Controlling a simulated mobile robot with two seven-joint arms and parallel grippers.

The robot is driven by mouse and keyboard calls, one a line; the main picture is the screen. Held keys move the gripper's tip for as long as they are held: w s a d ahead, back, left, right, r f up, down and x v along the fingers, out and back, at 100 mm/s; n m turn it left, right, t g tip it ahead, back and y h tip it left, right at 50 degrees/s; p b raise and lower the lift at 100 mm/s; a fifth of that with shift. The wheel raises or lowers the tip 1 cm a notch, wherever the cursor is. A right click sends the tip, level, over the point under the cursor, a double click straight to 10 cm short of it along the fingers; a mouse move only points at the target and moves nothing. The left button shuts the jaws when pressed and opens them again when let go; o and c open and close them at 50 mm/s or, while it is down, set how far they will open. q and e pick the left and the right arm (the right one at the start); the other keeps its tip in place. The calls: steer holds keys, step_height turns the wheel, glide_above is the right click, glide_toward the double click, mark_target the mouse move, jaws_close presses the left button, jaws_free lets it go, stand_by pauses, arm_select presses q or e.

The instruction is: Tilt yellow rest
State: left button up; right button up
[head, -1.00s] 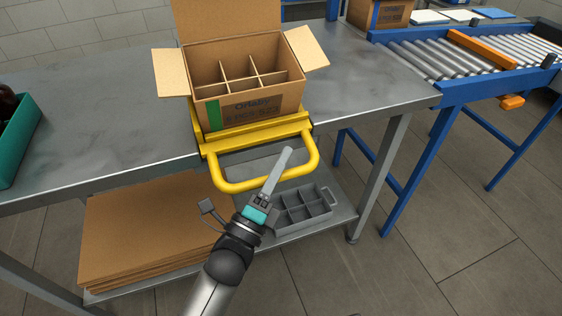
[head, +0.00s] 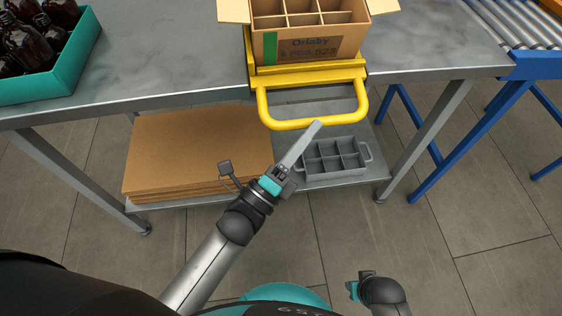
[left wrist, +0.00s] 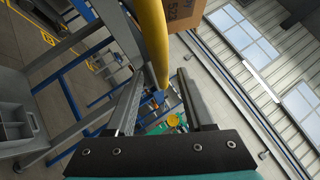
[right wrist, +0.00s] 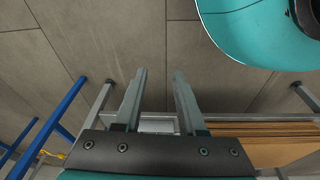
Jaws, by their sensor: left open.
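The yellow rest (head: 300,78) is at the table's front edge, with a looped handle (head: 290,124) sticking out over the edge. An open cardboard box (head: 315,48) with dividers stands on it. My left gripper (head: 317,125) is open, its fingertips at the handle's front bar in the head view. In the left wrist view the yellow bar (left wrist: 154,40) shows between the two fingers; I cannot tell whether they touch it. My right gripper (right wrist: 160,75) is open and empty over the floor, low in the head view.
A teal crate (head: 85,60) of amber bottles (head: 25,45) stands on the grey table (head: 165,50) at left. Flat cardboard (head: 195,150) and a grey divided tray (head: 335,160) lie on the lower shelf. A blue-framed roller conveyor (head: 535,65) is at right.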

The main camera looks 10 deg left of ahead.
arm_select(q)
steer(key=v, duration=0.8)
steer(key=shift+s+a+p, duration=0.2)
steer(key=shift+s+p, duration=0.1)
arm_select(e)
steer(key=shift+s+d+f, duration=0.35)
steer(key=shift+s+f, duration=0.1)
steer(key=shift+f, duration=0.25)
arm_select(q)
steer(key=shift+f, duration=0.15)
